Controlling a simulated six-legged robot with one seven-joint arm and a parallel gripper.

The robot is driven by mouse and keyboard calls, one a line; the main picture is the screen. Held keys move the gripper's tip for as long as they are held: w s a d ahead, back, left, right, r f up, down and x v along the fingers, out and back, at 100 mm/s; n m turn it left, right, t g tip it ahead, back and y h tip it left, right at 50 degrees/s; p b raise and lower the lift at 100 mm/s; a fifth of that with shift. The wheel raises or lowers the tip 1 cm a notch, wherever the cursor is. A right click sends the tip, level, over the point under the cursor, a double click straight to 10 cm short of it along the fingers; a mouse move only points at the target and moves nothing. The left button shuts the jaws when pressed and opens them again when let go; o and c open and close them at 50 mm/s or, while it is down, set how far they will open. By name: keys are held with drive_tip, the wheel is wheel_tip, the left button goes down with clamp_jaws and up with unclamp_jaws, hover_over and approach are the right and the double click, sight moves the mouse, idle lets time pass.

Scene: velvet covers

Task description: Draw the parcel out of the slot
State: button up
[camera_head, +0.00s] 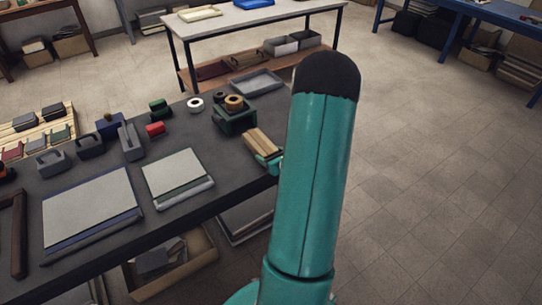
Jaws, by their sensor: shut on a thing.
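A tan, blocky parcel (262,141) is at the right edge of the dark workbench, just left of my teal arm. Only a small teal part of my gripper (270,163) shows, at the parcel's near end. My gripper is shut on the parcel. My arm hides most of the gripper and the area to the right of it. A dark green box (236,123) with a brown roll on top stands directly behind and left of the parcel. I cannot make out the slot, or whether any of the parcel is inside it.
A pale table (240,20) stands behind. The tiled floor (430,180) at right is clear.

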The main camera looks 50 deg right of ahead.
drive_tip(key=shift+s+a, duration=0.2)
drive_tip(key=shift+s, duration=0.15)
drive_tip(key=shift+w, duration=0.1)
drive_tip(key=o, duration=1.3)
drive_tip(key=shift+w+d, duration=0.1)
drive_tip(key=v, duration=1.3)
drive_tip(key=shift+s+r, duration=0.1)
drive_tip(key=shift+s, duration=0.3)
